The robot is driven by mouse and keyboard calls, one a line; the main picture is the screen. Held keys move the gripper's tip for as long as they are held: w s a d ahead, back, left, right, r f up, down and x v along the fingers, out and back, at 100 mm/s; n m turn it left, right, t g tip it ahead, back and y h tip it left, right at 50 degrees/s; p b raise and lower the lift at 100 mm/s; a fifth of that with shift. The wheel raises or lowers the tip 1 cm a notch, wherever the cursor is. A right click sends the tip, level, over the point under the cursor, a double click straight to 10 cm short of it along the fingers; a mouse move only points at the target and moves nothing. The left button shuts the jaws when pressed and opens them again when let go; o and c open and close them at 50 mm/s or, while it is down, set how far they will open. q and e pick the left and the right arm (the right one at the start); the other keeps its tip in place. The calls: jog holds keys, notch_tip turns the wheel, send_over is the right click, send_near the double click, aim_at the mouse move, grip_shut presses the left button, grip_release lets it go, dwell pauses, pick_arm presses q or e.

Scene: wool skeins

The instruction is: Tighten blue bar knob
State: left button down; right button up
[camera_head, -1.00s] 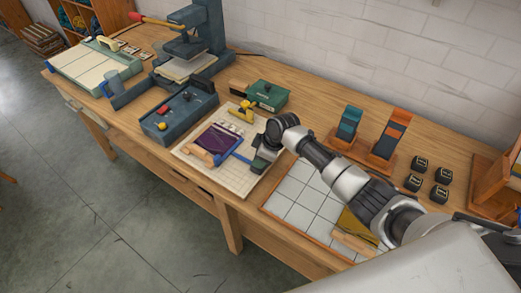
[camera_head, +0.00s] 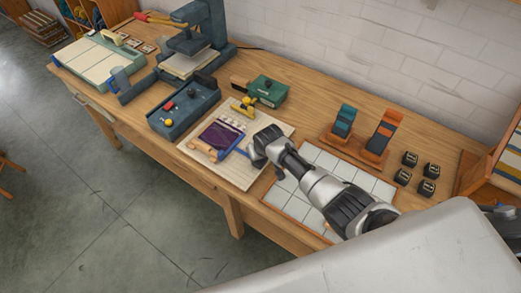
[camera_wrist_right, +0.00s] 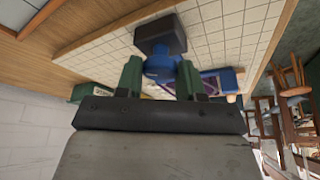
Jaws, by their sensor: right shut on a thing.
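The blue bar (camera_head: 242,153) lies along the right side of a purple panel (camera_head: 221,135) on a pale gridded board (camera_head: 230,176). In the right wrist view a blue knob (camera_wrist_right: 160,69) sits between the green fingers of my right gripper (camera_wrist_right: 160,77), below a dark block (camera_wrist_right: 160,36). My right gripper is shut on the blue knob. In the head view its wrist is at the board's right side and hides the fingertips and knob. The blue bar also shows in the right wrist view (camera_wrist_right: 228,78). My left gripper is not in view.
A wooden roller (camera_head: 203,151) lies at the panel's front left, and a yellow clamp-like piece (camera_head: 244,106) behind it. A green box (camera_head: 266,91) and a dark blue box (camera_head: 183,113) stand close by. A white tiled tray (camera_head: 367,181) lies under my right arm.

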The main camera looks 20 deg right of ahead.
jog(key=shift+w+r+m+h+p, duration=0.1)
jog(key=shift+m+h+p, duration=0.25)
jog(key=shift+m, duration=0.65)
jog(key=o, duration=0.9)
jog(key=shift+s+r, duration=0.3)
jog(key=shift+r, duration=0.2)
jog(key=v, duration=0.9)
jog(key=shift+s+r, duration=0.15)
jog(key=shift+r, duration=0.15)
jog(key=shift+a, duration=0.1)
